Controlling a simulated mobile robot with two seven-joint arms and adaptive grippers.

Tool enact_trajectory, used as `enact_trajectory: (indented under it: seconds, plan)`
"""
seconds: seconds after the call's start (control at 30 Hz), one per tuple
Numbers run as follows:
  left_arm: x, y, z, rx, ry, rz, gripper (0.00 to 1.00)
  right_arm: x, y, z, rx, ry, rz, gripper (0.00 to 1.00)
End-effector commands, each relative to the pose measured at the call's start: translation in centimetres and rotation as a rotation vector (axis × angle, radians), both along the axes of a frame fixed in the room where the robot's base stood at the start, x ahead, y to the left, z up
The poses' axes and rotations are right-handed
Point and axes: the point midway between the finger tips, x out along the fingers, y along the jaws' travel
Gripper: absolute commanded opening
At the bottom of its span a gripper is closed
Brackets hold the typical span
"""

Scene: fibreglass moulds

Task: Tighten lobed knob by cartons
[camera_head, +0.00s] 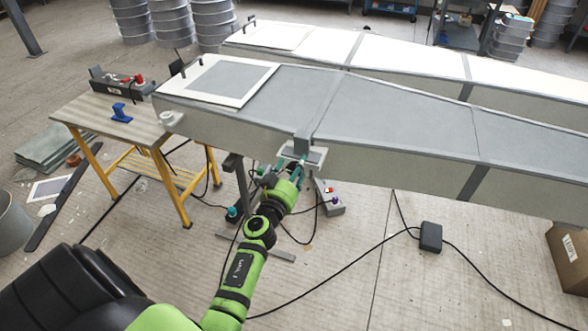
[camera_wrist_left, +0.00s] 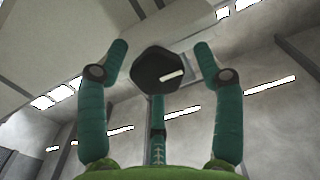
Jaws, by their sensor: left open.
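A dark, many-sided knob (camera_wrist_left: 158,68) with a white mark on its face shows in the left wrist view, in front of a pale bracket. My left gripper (camera_head: 288,172) is under the near edge of the grey mould (camera_head: 370,110), beside a metal bracket (camera_head: 302,148) on its side. In the left wrist view my left gripper (camera_wrist_left: 161,52) is open. Its teal fingers stand left and right of the knob with visible gaps, and a third finger rises below it. The knob cannot be made out in the head view. My right gripper is not in view.
A carton (camera_head: 568,258) stands at the right edge. A wooden-topped table with yellow legs (camera_head: 92,107) stands left, holding a blue part (camera_head: 121,113). Black cables and a small black box (camera_head: 430,236) lie on the floor. A second mould (camera_head: 400,55) lies behind.

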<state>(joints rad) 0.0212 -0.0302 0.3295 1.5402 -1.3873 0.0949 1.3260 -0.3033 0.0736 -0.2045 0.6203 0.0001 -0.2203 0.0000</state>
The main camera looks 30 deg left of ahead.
Motion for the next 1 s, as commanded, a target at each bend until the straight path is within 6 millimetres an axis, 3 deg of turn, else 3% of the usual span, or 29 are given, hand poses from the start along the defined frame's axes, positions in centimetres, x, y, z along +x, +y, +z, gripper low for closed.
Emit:
enact_trajectory:
  seconds: [0.23, 0.27, 0.37, 0.4, 0.77, 1.0]
  plan:
    - [0.1, 0.06, -0.01, 0.0, 0.0, 0.0, 0.67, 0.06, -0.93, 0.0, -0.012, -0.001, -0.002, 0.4]
    - [0.1, 0.06, -0.01, 0.001, 0.0, 0.0, 0.59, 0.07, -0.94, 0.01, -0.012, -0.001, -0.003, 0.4]
    - [0.1, 0.05, 0.01, 0.001, 0.0, 0.0, 0.19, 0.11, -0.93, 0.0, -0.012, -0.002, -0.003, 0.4]
    - [0.1, 0.07, 0.04, 0.001, 0.0, 0.001, 0.13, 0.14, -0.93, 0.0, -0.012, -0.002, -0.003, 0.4]
    - [0.2, 0.17, 0.39, 0.025, -0.001, 0.002, 0.13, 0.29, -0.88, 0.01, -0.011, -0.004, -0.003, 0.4]
    - [0.27, 0.16, 0.6, 0.132, 0.02, 0.003, 0.13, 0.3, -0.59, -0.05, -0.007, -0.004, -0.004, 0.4]
